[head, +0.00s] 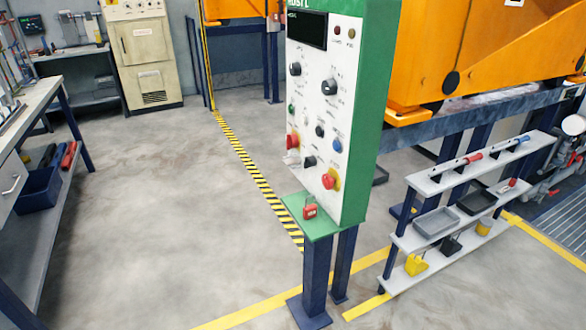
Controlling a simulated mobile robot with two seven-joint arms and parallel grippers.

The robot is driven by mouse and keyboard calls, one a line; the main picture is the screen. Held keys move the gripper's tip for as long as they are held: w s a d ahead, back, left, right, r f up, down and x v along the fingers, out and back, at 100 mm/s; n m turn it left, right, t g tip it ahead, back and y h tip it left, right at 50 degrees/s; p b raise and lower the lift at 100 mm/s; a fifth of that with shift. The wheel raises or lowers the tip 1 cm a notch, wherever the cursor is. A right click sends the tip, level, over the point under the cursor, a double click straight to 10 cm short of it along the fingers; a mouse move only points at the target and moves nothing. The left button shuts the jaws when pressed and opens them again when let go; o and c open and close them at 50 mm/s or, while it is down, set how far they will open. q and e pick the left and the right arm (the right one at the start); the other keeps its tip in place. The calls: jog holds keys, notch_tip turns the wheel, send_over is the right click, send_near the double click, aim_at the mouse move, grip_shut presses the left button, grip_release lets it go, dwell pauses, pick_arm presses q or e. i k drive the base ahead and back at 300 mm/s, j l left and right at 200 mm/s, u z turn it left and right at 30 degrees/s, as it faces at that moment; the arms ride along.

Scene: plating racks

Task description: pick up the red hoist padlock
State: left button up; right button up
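The red hoist padlock (310,211) is small, with a metal shackle on top. It rests on the green ledge (297,228) at the foot of the hoist control panel (322,120), in the middle of the head view. Neither of my grippers shows in the head view. Nothing covers the padlock's front.
A white stepped rack (468,180) with trays and coloured tools stands to the right. An orange machine (480,45) is behind it. A workbench (40,105) with a blue bin (40,190) is at the left. The floor (160,210) between is clear.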

aim_at(310, 211)
jog(key=i+j+z, duration=0.75)
jog(key=i, duration=0.15)
jog(key=l, duration=0.1)
